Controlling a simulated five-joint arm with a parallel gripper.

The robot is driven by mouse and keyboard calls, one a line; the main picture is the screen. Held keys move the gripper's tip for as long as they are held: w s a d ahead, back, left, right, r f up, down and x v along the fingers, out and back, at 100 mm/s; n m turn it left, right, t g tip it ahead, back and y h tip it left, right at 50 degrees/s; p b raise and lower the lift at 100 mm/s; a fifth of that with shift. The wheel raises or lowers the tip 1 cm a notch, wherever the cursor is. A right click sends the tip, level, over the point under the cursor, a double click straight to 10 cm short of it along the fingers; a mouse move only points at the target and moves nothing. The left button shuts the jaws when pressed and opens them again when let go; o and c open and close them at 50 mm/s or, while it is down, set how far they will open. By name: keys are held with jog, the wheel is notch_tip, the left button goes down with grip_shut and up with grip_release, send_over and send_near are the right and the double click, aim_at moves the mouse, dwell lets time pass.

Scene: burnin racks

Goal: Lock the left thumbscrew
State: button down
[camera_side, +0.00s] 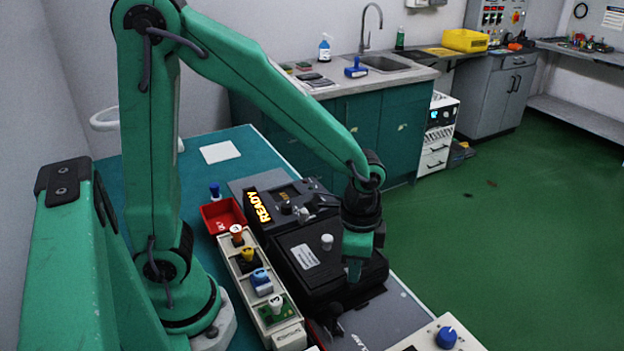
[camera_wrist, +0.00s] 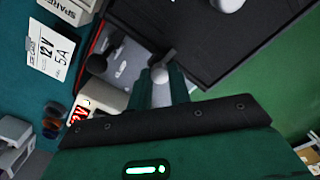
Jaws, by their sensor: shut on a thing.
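The black unit (camera_side: 318,246) stands on the bench, with a white knob (camera_side: 327,242) on its lid. My gripper (camera_side: 354,274) points down at the unit's near front edge. In the wrist view my gripper (camera_wrist: 161,88) has its two green fingers closed around a small grey piece, which looks like the left thumbscrew (camera_wrist: 160,68). Its dark winged top shows just beyond the fingertips. The fingers hide most of it, and its turn angle cannot be told. In the side view it is hidden behind the fingers.
A lit READY display (camera_side: 258,206) is at the unit's back left. A pale rack (camera_side: 262,283) with several coloured plugs stands beside the unit, and a red tray (camera_side: 222,214) behind it. A blue knob (camera_side: 446,337) sits on a panel at the front right.

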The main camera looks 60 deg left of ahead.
dwell(0.3)
jog(key=c, duration=1.3)
grip_release()
jog(key=shift+r, duration=0.15)
jog(key=shift+r, duration=3.8)
jog(key=s+a+r+n+t, duration=0.5)
jog(key=s+a+r+n, duration=0.2)
jog(key=a, duration=0.3)
jog(key=shift+s+n+t, duration=0.3)
jog(key=shift+s+n, duration=0.1)
